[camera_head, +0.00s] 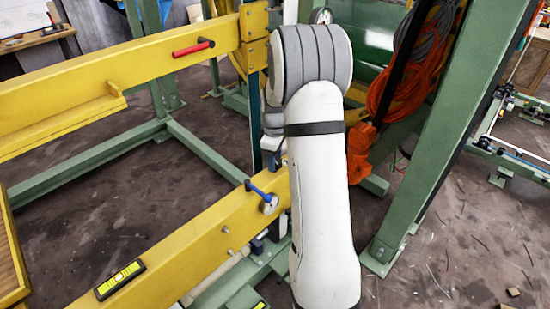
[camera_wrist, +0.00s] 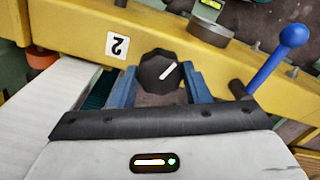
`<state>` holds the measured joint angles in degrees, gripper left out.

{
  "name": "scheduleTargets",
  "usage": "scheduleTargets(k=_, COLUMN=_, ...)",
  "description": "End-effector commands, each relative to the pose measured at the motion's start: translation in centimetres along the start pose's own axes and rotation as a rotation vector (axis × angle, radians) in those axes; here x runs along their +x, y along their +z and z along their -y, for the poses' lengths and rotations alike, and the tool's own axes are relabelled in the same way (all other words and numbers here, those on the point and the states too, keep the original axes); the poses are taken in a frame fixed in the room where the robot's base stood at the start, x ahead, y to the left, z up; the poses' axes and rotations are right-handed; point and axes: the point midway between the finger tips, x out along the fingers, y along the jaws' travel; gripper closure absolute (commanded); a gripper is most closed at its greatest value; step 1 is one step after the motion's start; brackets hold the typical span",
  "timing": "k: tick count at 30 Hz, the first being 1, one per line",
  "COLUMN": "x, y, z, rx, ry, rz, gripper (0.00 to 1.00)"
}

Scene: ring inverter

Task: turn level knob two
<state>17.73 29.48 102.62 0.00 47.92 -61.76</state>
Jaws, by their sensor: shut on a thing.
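Level knob two (camera_wrist: 158,72) is a black faceted knob with a white pointer line, on the yellow beam in the wrist view. Its pointer slants toward the upper right of the picture. A white label with an upside-down 2 (camera_wrist: 117,45) is on the beam to the knob's left. My gripper (camera_wrist: 161,76) has its blue fingers on both sides of the knob and is shut on it. In the head view my white arm hides the knob and the gripper.
A blue-handled lever (camera_wrist: 278,60) rises from the beam close to the right of my gripper; it also shows in the head view (camera_head: 262,196). A yellow spirit level (camera_head: 120,280) lies on the lower beam (camera_head: 200,240). A green post (camera_head: 440,150) stands right of my arm.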

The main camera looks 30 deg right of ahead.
Motion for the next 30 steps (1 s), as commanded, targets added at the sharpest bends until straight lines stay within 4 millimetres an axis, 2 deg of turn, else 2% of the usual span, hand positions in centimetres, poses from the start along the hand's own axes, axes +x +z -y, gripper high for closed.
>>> scheduleTargets(k=15, x=-0.10, y=-0.05, z=-0.09, rx=-0.018, ry=0.003, rz=-0.002, gripper=0.80)
scheduleTargets(k=16, x=-0.10, y=-0.05, z=-0.09, rx=-0.018, ry=0.003, rz=-0.002, gripper=0.55)
scheduleTargets(k=24, x=-0.04, y=-0.01, z=-0.05, rx=-0.017, ry=0.001, rz=-0.001, gripper=0.35)
scheduleTargets(k=30, x=-0.07, y=0.00, z=-0.04, rx=-0.017, ry=0.001, rz=-0.001, gripper=0.35)
